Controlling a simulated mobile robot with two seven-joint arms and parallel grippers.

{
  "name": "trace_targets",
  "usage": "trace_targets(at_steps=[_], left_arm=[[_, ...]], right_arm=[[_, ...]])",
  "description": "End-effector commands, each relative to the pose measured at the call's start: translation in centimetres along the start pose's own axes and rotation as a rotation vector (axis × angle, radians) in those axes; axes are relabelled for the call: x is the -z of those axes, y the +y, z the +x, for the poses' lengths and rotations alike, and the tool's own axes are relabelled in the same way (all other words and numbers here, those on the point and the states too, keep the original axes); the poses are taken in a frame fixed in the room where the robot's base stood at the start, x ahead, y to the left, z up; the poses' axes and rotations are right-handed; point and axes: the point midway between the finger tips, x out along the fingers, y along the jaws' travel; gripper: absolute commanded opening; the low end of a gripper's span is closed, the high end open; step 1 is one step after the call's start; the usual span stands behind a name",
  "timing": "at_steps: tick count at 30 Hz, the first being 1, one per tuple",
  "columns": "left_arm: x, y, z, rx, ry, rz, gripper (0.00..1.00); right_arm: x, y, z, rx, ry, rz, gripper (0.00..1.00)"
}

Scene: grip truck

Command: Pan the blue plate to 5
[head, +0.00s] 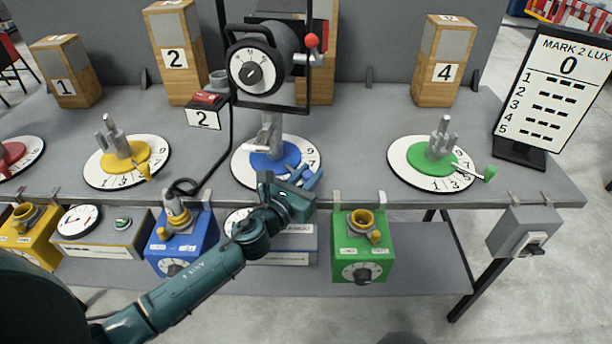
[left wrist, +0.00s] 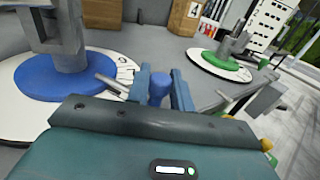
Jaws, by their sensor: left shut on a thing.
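The blue plate (head: 262,164) lies on a white numbered dial (head: 242,178) at the middle of the table and carries the lamp post. It also shows in the left wrist view (left wrist: 60,80), with its white dial (left wrist: 15,130). My left gripper (head: 302,184) is at the front right edge of this dial. In the left wrist view its fingers (left wrist: 162,88) are shut on the blue knob (left wrist: 157,86) of the plate's handle. The gripper hides the front of the dial, so I cannot read which number the plate points to. My right gripper is not in view.
A lamp head (head: 262,62) in a black yoke stands above the blue plate, with a cable hanging left. Yellow (head: 128,155) and green (head: 430,158) plates stand on either side. Blue (head: 185,245) and green (head: 362,250) boxes hang at the front edge. A scoreboard (head: 555,90) stands right.

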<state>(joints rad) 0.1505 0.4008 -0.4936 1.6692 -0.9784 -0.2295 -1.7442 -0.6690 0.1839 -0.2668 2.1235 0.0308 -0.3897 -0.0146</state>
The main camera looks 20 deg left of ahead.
Motion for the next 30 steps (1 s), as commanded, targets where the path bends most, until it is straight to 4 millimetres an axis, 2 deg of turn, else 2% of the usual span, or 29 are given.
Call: trace_targets(at_steps=[9,19,20,27,30], left_arm=[[0.0,-0.8,2.9,-0.214,-0.001,-0.002,0.0],[-0.1,-0.8,3.1,-0.234,-0.001,0.0,0.0],[-0.1,-0.8,3.1,-0.233,-0.001,0.0,0.23],[-0.1,-0.8,3.1,-0.232,0.0,0.0,0.42],[-0.1,-0.8,3.1,-0.232,0.0,0.0,0.42]], right_arm=[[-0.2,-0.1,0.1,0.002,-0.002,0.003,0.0],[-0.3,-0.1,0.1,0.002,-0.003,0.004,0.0],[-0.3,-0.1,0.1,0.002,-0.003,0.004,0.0],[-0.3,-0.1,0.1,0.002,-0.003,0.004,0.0],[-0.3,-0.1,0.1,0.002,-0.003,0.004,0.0]])
